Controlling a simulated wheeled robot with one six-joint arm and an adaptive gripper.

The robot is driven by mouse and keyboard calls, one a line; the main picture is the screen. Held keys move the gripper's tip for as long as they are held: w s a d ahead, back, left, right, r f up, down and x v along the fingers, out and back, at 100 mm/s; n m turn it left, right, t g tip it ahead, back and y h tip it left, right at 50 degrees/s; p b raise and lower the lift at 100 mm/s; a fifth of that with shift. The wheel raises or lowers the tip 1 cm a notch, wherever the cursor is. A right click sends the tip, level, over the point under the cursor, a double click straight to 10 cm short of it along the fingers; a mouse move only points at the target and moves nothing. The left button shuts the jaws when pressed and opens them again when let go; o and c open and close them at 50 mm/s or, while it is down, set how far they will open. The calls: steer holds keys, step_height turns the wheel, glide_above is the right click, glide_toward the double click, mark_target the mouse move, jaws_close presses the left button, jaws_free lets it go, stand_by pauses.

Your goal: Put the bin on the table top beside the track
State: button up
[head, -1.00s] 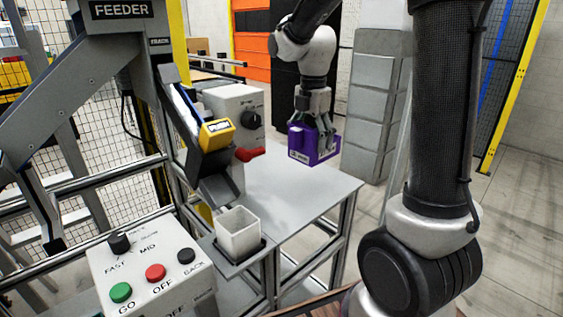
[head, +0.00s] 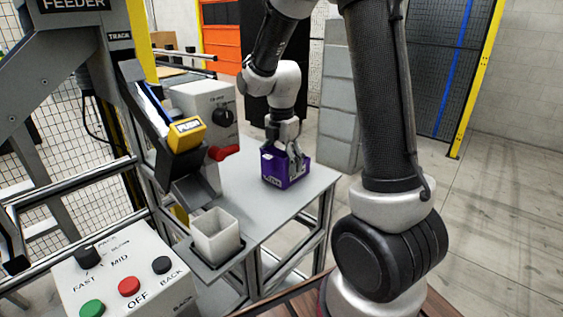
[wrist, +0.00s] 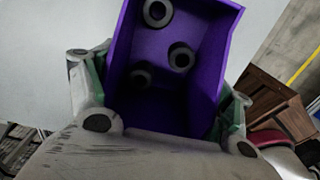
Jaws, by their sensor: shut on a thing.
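The purple bin (head: 284,176) is at the back right part of the grey table top (head: 237,205) in the head view. It looks upright and at or very near the surface; I cannot tell whether it touches. My gripper (head: 287,152) is shut on the bin from above. In the wrist view the bin (wrist: 177,20) shows between the fingers, with several dark ring-shaped parts inside. The track (head: 146,105) slopes down at the left, with a yellow PUSH block (head: 187,134) on it.
A white cup (head: 215,237) stands in a holder at the table's front left. A button panel (head: 121,272) is at front left. The table middle is clear.

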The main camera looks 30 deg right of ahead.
steer(key=o, duration=1.3)
steer(key=shift+f, duration=0.1)
steer(key=shift+c, duration=0.2)
step_height(320, 180, up, 12)
steer(key=s+d+r+m+t, duration=0.1)
steer(key=s+r+m+t, duration=0.1)
steer(key=s+m, duration=0.9)
steer(key=s+d+r+m+t, duration=0.2)
steer(key=s+m, duration=0.8)
steer(key=m, duration=0.1)
steer(key=shift+s, duration=0.35)
